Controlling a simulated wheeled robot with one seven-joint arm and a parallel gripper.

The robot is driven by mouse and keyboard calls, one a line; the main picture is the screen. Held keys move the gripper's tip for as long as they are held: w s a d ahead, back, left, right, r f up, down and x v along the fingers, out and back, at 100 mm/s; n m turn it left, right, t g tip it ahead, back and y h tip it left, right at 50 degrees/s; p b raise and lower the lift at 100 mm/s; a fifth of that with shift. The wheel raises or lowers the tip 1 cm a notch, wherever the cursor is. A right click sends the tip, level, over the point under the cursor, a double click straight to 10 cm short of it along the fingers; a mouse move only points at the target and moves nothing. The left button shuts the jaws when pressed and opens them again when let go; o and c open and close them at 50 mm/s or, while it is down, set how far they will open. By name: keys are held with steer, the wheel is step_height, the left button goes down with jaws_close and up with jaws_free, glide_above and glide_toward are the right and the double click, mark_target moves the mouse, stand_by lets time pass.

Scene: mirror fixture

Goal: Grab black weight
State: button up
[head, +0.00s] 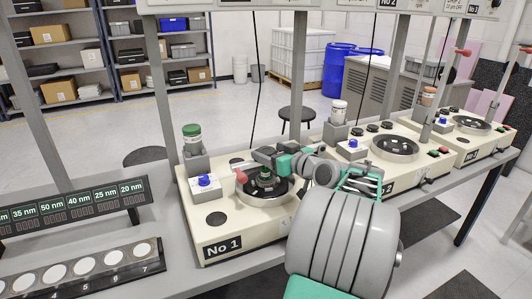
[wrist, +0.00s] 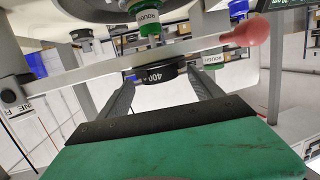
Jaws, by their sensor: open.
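A black round weight marked 400 (wrist: 160,74) shows in the wrist view, between the two grey fingers of my gripper (wrist: 161,84). The fingers are apart, one on each side of it, and I see no clear contact. In the head view my gripper (head: 266,157) is over the round dish of the beige machine No 1 (head: 222,222). The weight cannot be told apart clearly there, among the dark parts at the dish and gripper.
A lever with a pink-red knob (wrist: 246,32) crosses in front of the weight in the wrist view. A green-capped bottle (head: 193,138) stands on machine No 1. Machine No 2 (head: 404,178) is to the right. A sample strip (head: 85,266) lies at left.

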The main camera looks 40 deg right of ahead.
steer(key=shift+c, duration=0.3)
steer(key=shift+r, duration=0.1)
jaws_close()
stand_by(0.4)
